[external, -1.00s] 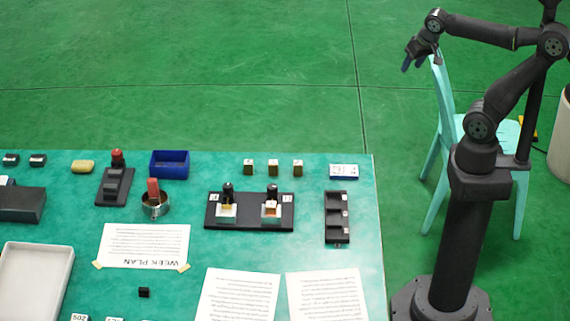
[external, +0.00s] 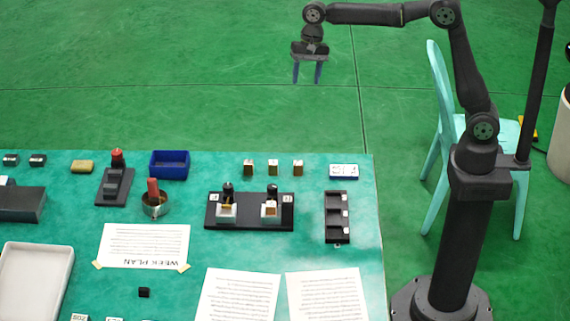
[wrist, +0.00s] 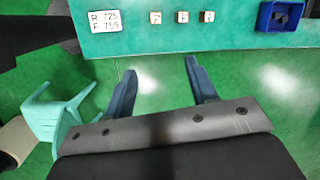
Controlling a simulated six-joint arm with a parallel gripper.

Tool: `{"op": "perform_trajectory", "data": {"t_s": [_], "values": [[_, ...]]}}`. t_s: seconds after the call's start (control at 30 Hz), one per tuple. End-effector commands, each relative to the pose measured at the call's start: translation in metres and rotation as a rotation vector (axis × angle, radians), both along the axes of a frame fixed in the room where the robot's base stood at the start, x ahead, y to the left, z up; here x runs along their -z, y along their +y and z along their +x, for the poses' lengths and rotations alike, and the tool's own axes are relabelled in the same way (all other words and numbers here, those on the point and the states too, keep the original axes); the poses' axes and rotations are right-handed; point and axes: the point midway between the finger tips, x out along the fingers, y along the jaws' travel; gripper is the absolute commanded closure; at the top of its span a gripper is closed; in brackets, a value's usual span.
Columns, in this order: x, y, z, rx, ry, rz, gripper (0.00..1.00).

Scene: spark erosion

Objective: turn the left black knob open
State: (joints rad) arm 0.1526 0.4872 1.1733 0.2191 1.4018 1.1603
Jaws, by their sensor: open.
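Two black knobs stand upright side by side on a black base plate (external: 252,224) on the teal table: one at the picture's left (external: 228,190) and one at the picture's right (external: 272,190). The small labels on the plate are too small to read. My gripper (external: 307,76) is open and empty, fingers pointing down, over the green floor beyond the table's far edge, well apart from the knobs. Its blue fingers also show spread in the wrist view (wrist: 160,74), where neither knob is visible.
Near the far edge are three small blocks (external: 273,168), a blue bin (external: 169,165) and a white-and-blue card (external: 343,171). A black tray (external: 338,239) lies right of the plate. A metal cup (external: 155,208) stands to its left. A teal chair (external: 436,95) is at the right.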

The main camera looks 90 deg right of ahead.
Motion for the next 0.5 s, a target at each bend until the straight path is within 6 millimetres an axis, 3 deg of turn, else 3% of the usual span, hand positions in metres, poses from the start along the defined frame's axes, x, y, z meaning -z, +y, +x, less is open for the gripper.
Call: {"op": "perform_trajectory", "data": {"t_s": [0.03, 0.2, 0.4, 0.5], "values": [[0.012, 0.015, 0.018, 0.003, 0.02, 0.024, 0.48], [0.047, 0.064, 0.064, 0.033, 0.088, 0.102, 0.48], [0.083, 0.112, 0.097, 0.061, 0.159, 0.166, 0.48], [0.093, 0.126, 0.105, 0.069, 0.179, 0.182, 0.48]]}}
